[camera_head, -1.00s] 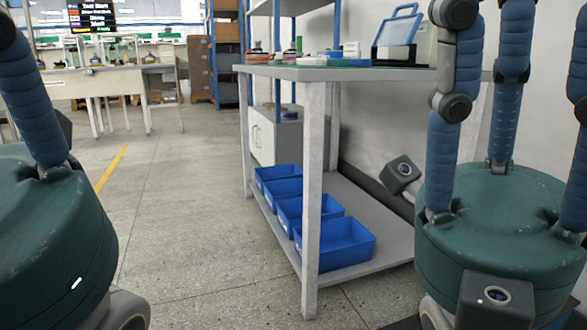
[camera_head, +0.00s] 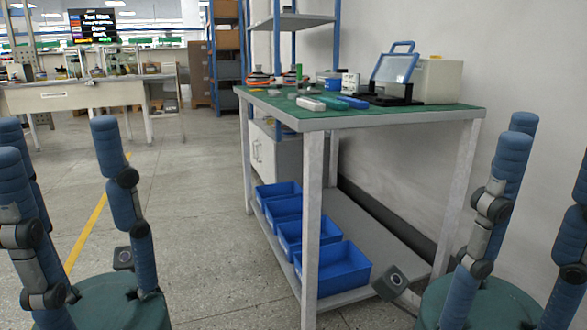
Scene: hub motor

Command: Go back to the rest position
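My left gripper (camera_head: 58,138) is at the lower left. Its blue padded fingers point up, spread apart around a green palm, with nothing between them. My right gripper (camera_head: 545,145) is at the lower right, in front of the wall. Its fingers also point up and stand apart, empty, and the picture edge cuts part of it off. Both grippers are apart from the green-topped workbench (camera_head: 370,116) that stands between them.
The bench top holds a blue-handled case (camera_head: 396,67), a beige box (camera_head: 438,80) and small parts. Several blue bins (camera_head: 335,268) sit on its lower shelf. Another table (camera_head: 75,96) stands at the back left. The floor (camera_head: 195,190) left of the bench is clear.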

